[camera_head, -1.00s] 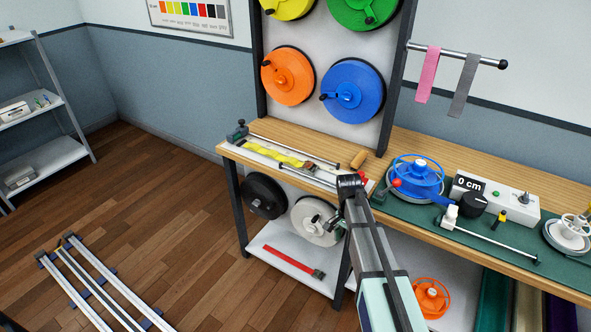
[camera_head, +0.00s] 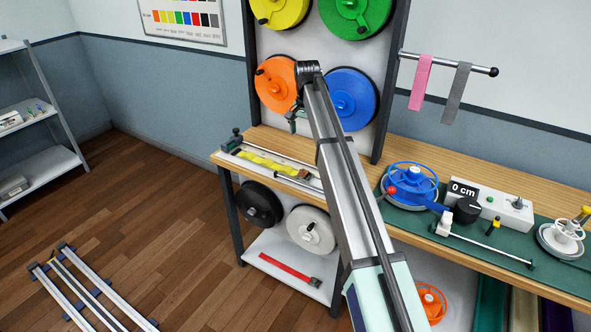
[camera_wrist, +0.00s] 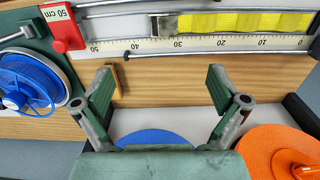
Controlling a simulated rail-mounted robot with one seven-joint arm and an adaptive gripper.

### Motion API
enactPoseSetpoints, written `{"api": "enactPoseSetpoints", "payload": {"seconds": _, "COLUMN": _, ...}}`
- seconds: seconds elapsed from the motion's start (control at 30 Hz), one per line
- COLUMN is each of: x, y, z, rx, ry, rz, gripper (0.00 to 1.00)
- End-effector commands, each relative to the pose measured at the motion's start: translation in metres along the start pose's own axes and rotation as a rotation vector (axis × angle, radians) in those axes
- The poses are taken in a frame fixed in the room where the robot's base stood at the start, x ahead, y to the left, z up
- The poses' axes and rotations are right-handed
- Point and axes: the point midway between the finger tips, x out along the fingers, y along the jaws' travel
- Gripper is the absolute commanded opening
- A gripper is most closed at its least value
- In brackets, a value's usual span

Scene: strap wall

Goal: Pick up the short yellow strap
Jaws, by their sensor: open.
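A yellow strap (camera_head: 268,162) lies in a measuring track (camera_head: 310,179) along the front left of the wooden bench. The scale reads upside down there. My gripper (camera_head: 294,120) is raised above the back of the bench, in front of the orange reel. In the wrist view its two green fingers (camera_wrist: 160,88) are spread apart with nothing between them. The strap lies beyond the fingertips, apart from them. My arm hides the track's right end in the head view.
Orange (camera_head: 276,84) and blue (camera_head: 352,98) reels hang on the wall panel close to my gripper. A red 50 cm stop (camera_wrist: 62,27) stands at the track's end. Pink (camera_head: 420,76) and grey (camera_head: 456,93) straps hang from a rail at right. A small wooden piece (camera_wrist: 119,76) lies on the bench.

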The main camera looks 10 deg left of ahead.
Motion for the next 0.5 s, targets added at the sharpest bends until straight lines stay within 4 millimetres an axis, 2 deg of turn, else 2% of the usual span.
{"api": "enactPoseSetpoints", "payload": {"seconds": 0.07, "x": -0.005, "y": -0.008, "z": -0.003, "rx": -0.020, "ry": 0.003, "rz": -0.007, "gripper": 0.97}}
{"api": "enactPoseSetpoints", "payload": {"seconds": 0.17, "x": 0.004, "y": -0.007, "z": -0.002, "rx": -0.025, "ry": 0.002, "rz": -0.007, "gripper": 0.97}}
{"api": "enactPoseSetpoints", "payload": {"seconds": 0.5, "x": 0.069, "y": -0.007, "z": -0.001, "rx": -0.022, "ry": 0.001, "rz": -0.006, "gripper": 0.97}}
